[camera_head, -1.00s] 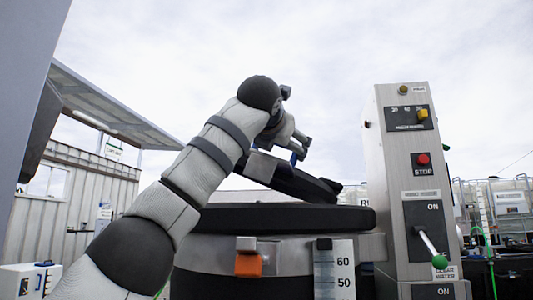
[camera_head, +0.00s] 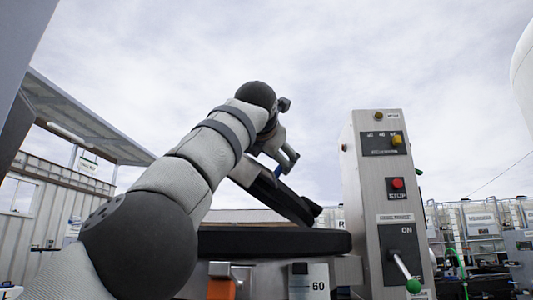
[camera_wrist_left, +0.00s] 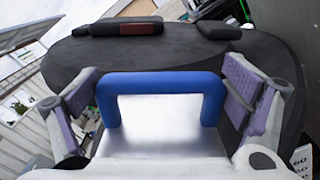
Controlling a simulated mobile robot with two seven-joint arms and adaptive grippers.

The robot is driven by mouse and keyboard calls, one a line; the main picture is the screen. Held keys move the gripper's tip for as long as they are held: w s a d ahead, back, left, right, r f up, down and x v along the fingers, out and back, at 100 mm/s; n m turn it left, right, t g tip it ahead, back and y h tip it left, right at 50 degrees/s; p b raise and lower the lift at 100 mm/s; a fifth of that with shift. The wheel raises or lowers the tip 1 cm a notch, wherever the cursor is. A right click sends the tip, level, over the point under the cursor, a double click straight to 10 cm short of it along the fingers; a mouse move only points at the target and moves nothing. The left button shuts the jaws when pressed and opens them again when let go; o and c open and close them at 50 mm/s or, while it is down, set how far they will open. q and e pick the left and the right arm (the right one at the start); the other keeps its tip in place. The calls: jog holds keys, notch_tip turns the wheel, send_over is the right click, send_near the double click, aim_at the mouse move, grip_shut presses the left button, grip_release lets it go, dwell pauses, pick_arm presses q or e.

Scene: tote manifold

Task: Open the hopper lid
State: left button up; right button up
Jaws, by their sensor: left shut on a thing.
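The black hopper lid (camera_head: 275,196) is tilted up above the hopper's black rim (camera_head: 270,241) in the head view, its right end lower than its left. In the left wrist view the dark lid (camera_wrist_left: 190,58) fills much of the picture, with a blue bar handle (camera_wrist_left: 160,83) on a bright metal plate. My left gripper (camera_head: 287,160) is at the handle, with its purple-padded fingers (camera_wrist_left: 158,78) at the two sides of the bar, shut on it. The handle's far contact is partly hidden by the gripper in the head view. My right gripper is not in view.
A grey control column (camera_head: 365,240) with a red stop button (camera_head: 397,184) and a green-tipped lever (camera_head: 405,272) stands close to the right of the hopper. An orange block (camera_head: 221,289) is on the hopper's front. A shed (camera_head: 55,190) is behind at left.

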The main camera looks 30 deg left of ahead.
pick_arm(q)
jog(key=shift+w+d+f, duration=0.1)
jog(key=shift+w+d, duration=0.05)
jog(key=o, duration=1.4)
jog(key=shift+s+d+r, duration=0.3)
jog(key=shift+s+r, duration=0.05)
jog(key=shift+s, duration=0.1)
jog(key=shift+s+d+f, duration=0.15)
jog(key=shift+s+d, duration=0.1)
jog(key=shift+s, duration=0.45)
jog(key=shift+v, duration=2.5)
jog(key=shift+d+f, duration=0.1)
